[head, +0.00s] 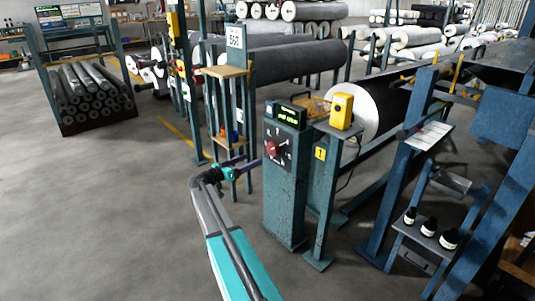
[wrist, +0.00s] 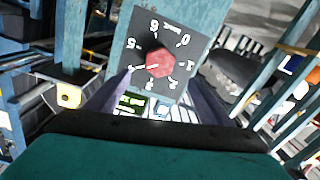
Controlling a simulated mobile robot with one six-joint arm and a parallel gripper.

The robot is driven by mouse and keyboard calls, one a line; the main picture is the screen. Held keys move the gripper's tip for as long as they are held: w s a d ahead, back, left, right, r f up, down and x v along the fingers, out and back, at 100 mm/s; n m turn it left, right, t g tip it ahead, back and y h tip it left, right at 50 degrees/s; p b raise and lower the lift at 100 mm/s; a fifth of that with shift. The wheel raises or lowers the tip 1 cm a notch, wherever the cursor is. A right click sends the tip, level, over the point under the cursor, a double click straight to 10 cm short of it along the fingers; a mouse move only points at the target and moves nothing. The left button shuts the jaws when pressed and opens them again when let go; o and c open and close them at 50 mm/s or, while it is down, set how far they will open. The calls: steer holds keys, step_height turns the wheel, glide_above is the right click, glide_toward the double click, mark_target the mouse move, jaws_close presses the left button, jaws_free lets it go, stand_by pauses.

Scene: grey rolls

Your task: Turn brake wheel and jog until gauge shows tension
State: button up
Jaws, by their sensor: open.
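A red brake wheel (head: 272,148) sits on a dark numbered dial on the front of a blue pedestal (head: 287,190). In the wrist view the wheel (wrist: 160,64) is in the upper middle, with white numbers around it. A gauge display (head: 292,116) with green text tops the pedestal. It also shows in the wrist view (wrist: 134,102); its text is too small to read. My gripper (head: 250,163) is open, just left of the pedestal. In the wrist view its purple fingers flank the dial below the wheel. Contact with the wheel cannot be told.
A yellow box (head: 341,110) stands on a post right of the pedestal. A white-ended dark roll (head: 372,108) lies behind it. A rack with a wooden shelf (head: 226,72) stands behind my gripper. Bottles (head: 429,229) sit on a shelf at right. Floor at left is clear.

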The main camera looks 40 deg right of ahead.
mark_target(271, 150)
steer(key=d, duration=0.4)
steer(key=d+b, duration=0.1)
steer(key=d, duration=0.6)
steer(key=shift+s+d, duration=0.35)
steer(key=shift+d, duration=0.05)
steer(key=c, duration=1)
steer(key=shift+a, duration=0.3)
steer(key=shift+c, duration=0.3)
steer(key=shift+d, duration=0.25)
